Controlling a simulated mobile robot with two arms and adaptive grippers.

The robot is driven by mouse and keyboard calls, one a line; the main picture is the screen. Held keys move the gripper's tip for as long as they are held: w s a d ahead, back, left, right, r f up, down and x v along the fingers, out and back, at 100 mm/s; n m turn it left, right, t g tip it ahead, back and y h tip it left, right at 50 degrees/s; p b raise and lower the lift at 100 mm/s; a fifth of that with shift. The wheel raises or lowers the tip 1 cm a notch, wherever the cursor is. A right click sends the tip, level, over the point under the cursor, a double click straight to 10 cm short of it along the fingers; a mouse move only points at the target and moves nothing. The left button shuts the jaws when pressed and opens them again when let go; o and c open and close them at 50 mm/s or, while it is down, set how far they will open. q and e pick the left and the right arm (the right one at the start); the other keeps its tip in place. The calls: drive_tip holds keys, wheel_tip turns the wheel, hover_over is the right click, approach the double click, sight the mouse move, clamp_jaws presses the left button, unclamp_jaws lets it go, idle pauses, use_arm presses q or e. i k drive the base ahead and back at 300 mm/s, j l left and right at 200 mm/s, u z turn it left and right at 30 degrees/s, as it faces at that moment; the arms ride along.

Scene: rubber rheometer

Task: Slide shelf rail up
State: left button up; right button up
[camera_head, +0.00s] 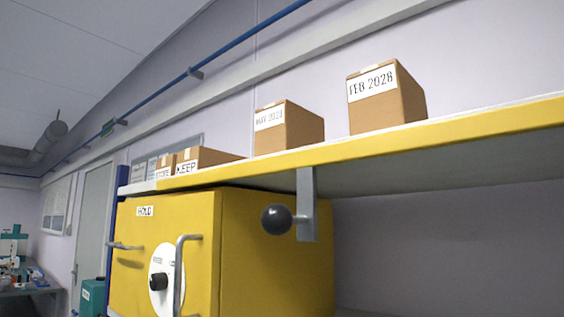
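The yellow-edged shelf (430,133) runs across the picture from the left middle to the upper right. A grey metal bracket (308,205) hangs down from its underside, with a black ball knob (276,219) sticking out to the left on a short stem. I cannot tell from this view whether the bracket or the shelf edge is the rail. Neither of my grippers shows.
A yellow cabinet (275,255) with handles and a white dial (161,280) stands below the shelf. Cardboard boxes stand on the shelf, including one marked FEB 2028 (400,105). Space right of the cabinet under the shelf is open. A cluttered bench (35,290) is far left.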

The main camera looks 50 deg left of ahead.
sight(277, 220)
drive_tip(key=j+u, duration=0.15)
drive_tip(key=u, duration=0.65)
